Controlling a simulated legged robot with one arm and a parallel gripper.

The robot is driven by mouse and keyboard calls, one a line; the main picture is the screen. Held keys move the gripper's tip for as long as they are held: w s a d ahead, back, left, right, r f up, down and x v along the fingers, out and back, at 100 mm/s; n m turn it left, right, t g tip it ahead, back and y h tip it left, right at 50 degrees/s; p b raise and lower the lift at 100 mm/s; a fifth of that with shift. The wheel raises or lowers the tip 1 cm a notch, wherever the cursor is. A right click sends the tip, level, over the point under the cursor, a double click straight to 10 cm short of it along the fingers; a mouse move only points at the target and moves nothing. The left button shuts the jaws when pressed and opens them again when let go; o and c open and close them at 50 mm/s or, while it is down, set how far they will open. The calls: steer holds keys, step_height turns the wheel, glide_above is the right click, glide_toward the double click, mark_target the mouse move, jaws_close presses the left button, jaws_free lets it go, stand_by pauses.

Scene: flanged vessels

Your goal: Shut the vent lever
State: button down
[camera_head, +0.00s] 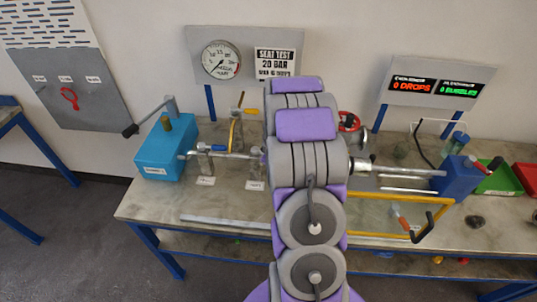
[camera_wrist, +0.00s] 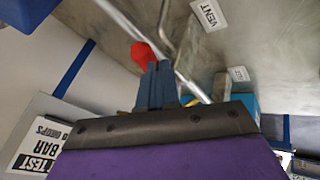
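In the wrist view, a white VENT label (camera_wrist: 209,13) lies on the bench top near a thin metal pipe. A red grip (camera_wrist: 145,52), seemingly the vent lever's handle, is just beyond my fingertips; touching or apart, I cannot tell. My gripper (camera_wrist: 157,68) has its blue fingers close together, with nothing seen between them. In the head view, my purple and grey arm hides the gripper and the red grip. A small label (camera_head: 255,185), too small to read, lies on the bench left of my arm.
A blue box (camera_head: 160,150) stands at the bench's left end. A yellow lever (camera_head: 250,111) and a pressure gauge (camera_head: 221,60) are left of my arm. A red handwheel (camera_head: 349,121), a blue block (camera_head: 457,178) and a green tray (camera_head: 500,180) are to the right.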

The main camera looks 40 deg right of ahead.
steer(key=shift+d+n+y+p, duration=0.25)
steer(key=shift+n+y+p, duration=0.15)
steer(key=shift+n+p, duration=0.55)
steer(key=shift+w+d+p, duration=0.2)
steer(key=shift+d+p, duration=0.35)
steer(key=shift+p, duration=0.5)
steer(key=shift+d, duration=0.15)
steer(key=shift+w+d+p, duration=0.15)
steer(key=shift+d+p, duration=0.25)
